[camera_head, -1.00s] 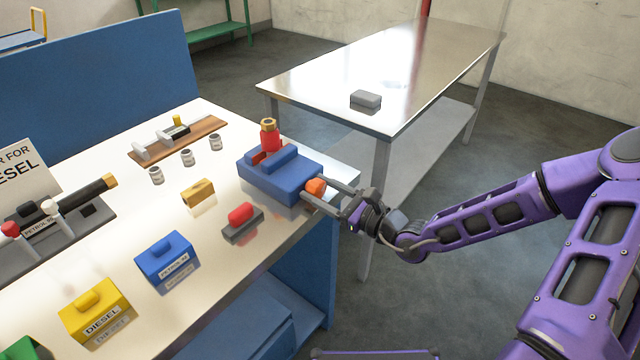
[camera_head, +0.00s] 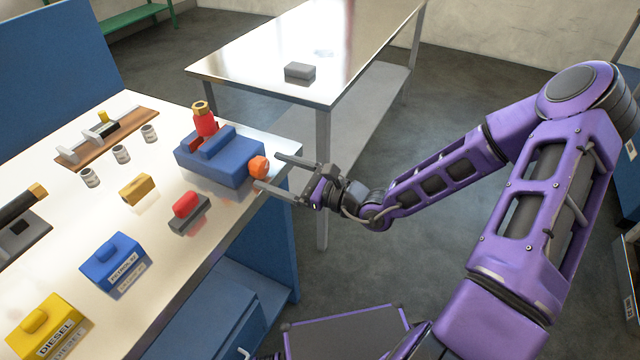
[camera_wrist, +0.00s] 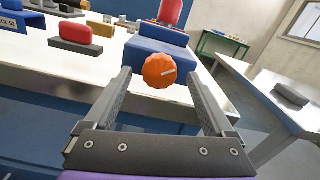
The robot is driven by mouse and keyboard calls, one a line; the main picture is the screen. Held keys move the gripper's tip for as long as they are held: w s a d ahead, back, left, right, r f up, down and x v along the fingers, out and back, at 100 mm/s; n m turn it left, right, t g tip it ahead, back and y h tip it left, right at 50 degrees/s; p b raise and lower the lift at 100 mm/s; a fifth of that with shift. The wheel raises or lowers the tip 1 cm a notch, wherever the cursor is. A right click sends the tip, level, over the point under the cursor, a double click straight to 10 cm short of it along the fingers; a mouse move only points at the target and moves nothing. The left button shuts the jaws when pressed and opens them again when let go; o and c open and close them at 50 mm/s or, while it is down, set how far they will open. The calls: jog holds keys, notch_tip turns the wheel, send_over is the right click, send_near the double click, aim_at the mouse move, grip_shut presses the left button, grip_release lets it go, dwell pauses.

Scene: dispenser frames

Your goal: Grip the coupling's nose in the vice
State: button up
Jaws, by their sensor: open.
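The vice (camera_head: 222,164) is a blue block with raised jaws near the bench's right edge. The coupling (camera_head: 205,124), red with a brass top, stands upright at the jaws; its lower end is hidden, so I cannot tell how tightly it is held. An orange knob (camera_head: 259,167) sits on the vice's near right side. My gripper (camera_head: 268,171) is open and empty in front of the knob. In the wrist view the ridged knob (camera_wrist: 158,71), with a pale line on its face, appears between the fingertips, apart from both. The coupling (camera_wrist: 170,12) shows behind it, cut by the frame.
A red-topped grey block (camera_head: 187,208), a brass-coloured block (camera_head: 136,189) and several small jars stand left of the vice. Blue (camera_head: 113,264) and yellow (camera_head: 48,326) labelled boxes are nearer. A metal table (camera_head: 350,50) with a grey block (camera_head: 300,71) stands behind, across a gap.

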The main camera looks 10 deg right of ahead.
jog(key=p+v, duration=0.1)
jog(key=v, duration=1.3)
